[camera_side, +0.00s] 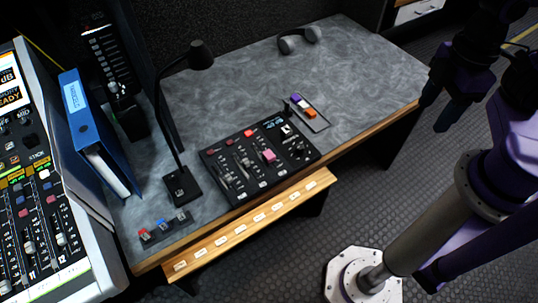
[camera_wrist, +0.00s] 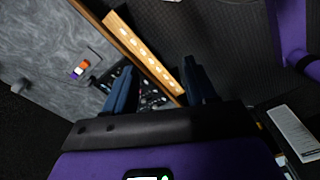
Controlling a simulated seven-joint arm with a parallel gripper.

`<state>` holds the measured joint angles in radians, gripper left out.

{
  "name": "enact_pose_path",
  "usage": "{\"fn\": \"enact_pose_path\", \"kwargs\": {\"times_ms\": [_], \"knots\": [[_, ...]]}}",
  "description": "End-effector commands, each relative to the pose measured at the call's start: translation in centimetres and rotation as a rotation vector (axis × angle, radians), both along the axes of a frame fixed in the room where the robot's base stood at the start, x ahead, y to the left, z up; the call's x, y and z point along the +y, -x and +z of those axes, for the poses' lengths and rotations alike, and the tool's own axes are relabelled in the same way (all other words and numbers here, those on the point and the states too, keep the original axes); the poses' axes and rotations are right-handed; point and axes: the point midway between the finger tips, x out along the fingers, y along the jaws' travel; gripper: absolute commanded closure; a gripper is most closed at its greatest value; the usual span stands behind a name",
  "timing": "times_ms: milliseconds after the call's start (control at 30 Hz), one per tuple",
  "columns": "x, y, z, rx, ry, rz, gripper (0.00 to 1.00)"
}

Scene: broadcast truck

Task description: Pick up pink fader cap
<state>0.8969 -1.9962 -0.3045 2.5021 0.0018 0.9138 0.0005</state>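The pink fader cap (camera_side: 269,155) sits on the right part of the black mixer panel (camera_side: 235,190), which lies on the grey desk. My gripper (camera_side: 437,114) is off the desk's right end, well to the right of the cap and apart from it. In the wrist view my gripper (camera_wrist: 158,66) shows two dark blue fingers spread apart with nothing between them. The mixer panel (camera_wrist: 152,98) shows partly beyond the fingers there; I cannot make out the pink cap in that view.
A small tray (camera_side: 320,124) with purple and orange caps lies behind the mixer. A black desk lamp (camera_side: 182,186) stands left of it. Headphones (camera_side: 299,38) rest at the back. A wooden strip (camera_side: 250,225) runs along the front. The desk's right part is clear.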

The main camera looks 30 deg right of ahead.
Motion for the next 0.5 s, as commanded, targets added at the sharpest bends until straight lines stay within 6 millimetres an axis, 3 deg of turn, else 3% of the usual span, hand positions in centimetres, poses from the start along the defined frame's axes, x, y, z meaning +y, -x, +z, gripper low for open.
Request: {"fn": "enact_pose_path", "kwargs": {"times_ms": [267,500], "knots": [[0.2,-0.3,-0.4,-0.004,0.035,0.025,0.44],[1.4,-2.8,-2.9,-0.069,0.274,0.233,0.44]]}}
